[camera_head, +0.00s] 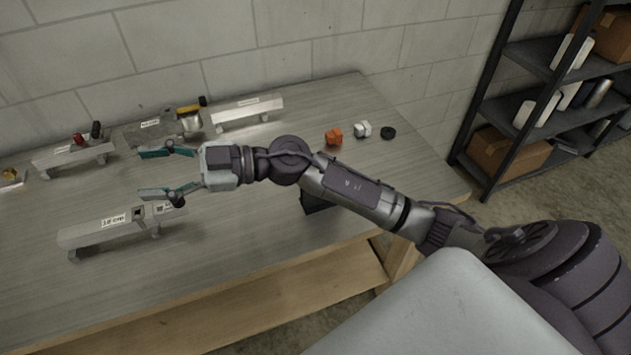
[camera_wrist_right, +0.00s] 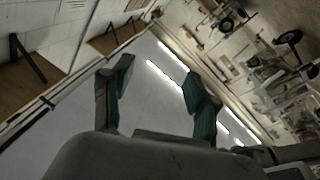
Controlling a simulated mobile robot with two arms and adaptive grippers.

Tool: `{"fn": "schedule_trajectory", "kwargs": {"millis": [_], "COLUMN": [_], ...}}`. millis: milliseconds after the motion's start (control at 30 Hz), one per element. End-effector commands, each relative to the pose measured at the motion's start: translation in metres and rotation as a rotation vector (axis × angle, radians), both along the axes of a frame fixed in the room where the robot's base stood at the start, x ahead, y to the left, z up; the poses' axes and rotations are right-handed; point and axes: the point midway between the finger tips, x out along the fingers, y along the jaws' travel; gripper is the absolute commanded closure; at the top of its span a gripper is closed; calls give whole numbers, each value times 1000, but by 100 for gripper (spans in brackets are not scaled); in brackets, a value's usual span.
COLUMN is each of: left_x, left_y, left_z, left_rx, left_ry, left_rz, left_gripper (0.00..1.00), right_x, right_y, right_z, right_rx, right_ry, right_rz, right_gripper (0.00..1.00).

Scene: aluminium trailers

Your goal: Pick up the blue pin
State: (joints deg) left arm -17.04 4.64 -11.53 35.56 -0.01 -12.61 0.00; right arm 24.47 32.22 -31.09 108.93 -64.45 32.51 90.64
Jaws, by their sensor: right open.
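I cannot make out a clearly blue pin in either view. A small dark piece (camera_head: 177,199) sits at the right end of the front aluminium trailer (camera_head: 85,235), close to my lower finger; its colour is unclear. My right gripper (camera_head: 146,173) is open and empty above the table, its teal-tipped fingers spread wide and pointing left. The lower finger overlaps the front trailer's right end in the picture. In the right wrist view the fingers (camera_wrist_right: 158,88) are apart with nothing between them. My left gripper is not in view.
More trailers stand behind: one with red and dark knobs (camera_head: 73,153), one with a yellow part (camera_head: 150,127), one bare (camera_head: 248,112). An orange piece (camera_head: 333,137), a white piece (camera_head: 362,129) and a black ring (camera_head: 388,133) lie right. A shelf (camera_head: 520,108) stands beyond.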

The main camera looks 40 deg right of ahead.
Motion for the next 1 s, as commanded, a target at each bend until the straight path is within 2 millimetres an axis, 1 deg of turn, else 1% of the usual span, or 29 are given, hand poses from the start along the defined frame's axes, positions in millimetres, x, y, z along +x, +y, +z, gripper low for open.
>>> {"fn": "schedule_trajectory", "kwargs": {"millis": [33, 67, 133, 167, 200, 267, 300, 367, 400, 500, 533, 600, 667, 733, 767, 1000], "left_x": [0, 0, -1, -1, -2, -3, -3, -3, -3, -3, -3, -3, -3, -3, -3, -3], "left_y": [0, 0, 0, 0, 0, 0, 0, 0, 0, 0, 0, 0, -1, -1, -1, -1], "left_z": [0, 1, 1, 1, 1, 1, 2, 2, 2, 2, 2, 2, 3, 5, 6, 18], "left_rx": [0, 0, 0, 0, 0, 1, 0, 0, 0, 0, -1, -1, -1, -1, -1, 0], "left_ry": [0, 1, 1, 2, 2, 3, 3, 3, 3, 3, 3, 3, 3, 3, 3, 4], "left_rz": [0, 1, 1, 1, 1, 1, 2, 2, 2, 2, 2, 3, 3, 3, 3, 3], "left_gripper": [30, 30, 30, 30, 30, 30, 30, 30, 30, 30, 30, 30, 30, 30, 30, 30], "right_x": [-1, -2, -1, 1, 6, 13, 17, 22, 24, 23, 22, 20, 18, 17, 17, 16], "right_y": [-1, -5, -24, -37, -60, -100, -130, -174, -201, -255, -267, -285, -293, -297, -297, -296], "right_z": [-12, -23, -49, -60, -73, -86, -91, -92, -89, -78, -74, -68, -67, -72, -76, -123], "right_rx": [-142, -232, -454, -553, -684, -872, -984, -1125, -1200, -1325, -1349, -1385, -1399, -1407, -1407, -1408], "right_ry": [24, 55, 155, 208, 287, 419, 510, 643, 724, 891, 928, 992, 1020, 1035, 1037, 1035], "right_rz": [85, 130, 190, 196, 186, 135, 80, -24, -97, -268, -310, -381, -414, -427, -425, -420], "right_gripper": [41, 41, 41, 41, 41, 41, 41, 41, 41, 41, 41, 41, 41, 41, 41, 41]}}
